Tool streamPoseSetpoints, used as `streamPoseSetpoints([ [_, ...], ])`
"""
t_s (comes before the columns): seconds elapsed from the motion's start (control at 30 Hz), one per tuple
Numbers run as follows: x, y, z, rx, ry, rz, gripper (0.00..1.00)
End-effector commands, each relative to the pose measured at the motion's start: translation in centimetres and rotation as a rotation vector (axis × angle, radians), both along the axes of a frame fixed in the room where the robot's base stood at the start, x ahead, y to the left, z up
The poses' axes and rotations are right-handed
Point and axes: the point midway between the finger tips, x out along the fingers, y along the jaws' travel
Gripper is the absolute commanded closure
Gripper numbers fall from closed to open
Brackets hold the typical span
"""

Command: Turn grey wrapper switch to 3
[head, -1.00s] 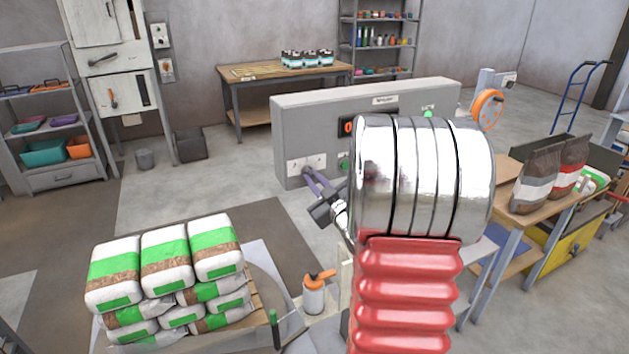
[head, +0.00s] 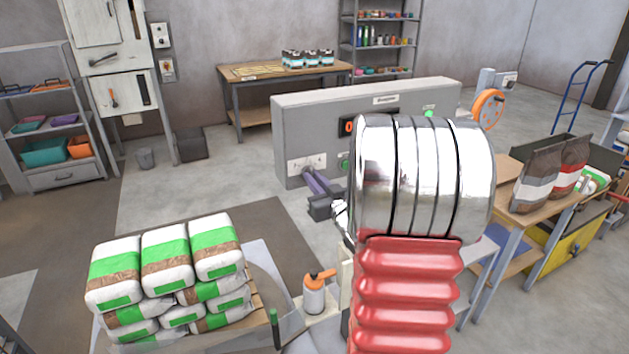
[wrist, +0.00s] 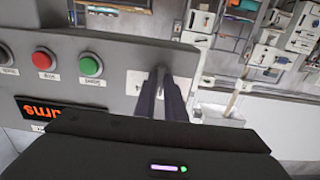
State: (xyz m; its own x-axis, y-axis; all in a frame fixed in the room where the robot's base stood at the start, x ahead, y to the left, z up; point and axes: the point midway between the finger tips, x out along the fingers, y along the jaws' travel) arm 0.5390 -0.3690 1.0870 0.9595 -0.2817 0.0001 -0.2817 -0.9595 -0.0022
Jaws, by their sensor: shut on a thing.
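The grey wrapper panel (head: 365,107) stands in the middle of the head view, with a white switch plate (head: 294,165) low on its left part. My gripper (head: 309,173) reaches that plate from the front. In the wrist view its two dark fingers (wrist: 161,75) are shut on the grey switch at the white plate (wrist: 135,79). The fingers hide the switch almost wholly, so I cannot tell which number it points to.
In the wrist view a green button (wrist: 90,66) and a red button (wrist: 44,60) sit beside the plate, above an orange-lit display (wrist: 55,112). A pallet of stacked bags (head: 165,262) stands front left. A wooden table (head: 270,72) is behind the panel.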

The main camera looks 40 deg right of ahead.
Motion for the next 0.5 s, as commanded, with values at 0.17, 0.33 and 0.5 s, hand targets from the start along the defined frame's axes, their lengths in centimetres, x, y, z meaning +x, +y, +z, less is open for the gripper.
streamPoseSetpoints([
  [0.17,0.02,0.10,-0.11,0.000,0.003,0.002,1.00],
  [0.33,0.01,0.06,-0.07,-0.001,0.002,0.001,0.79],
  [0.5,0.00,0.02,-0.04,-0.002,0.002,0.000,0.71],
])
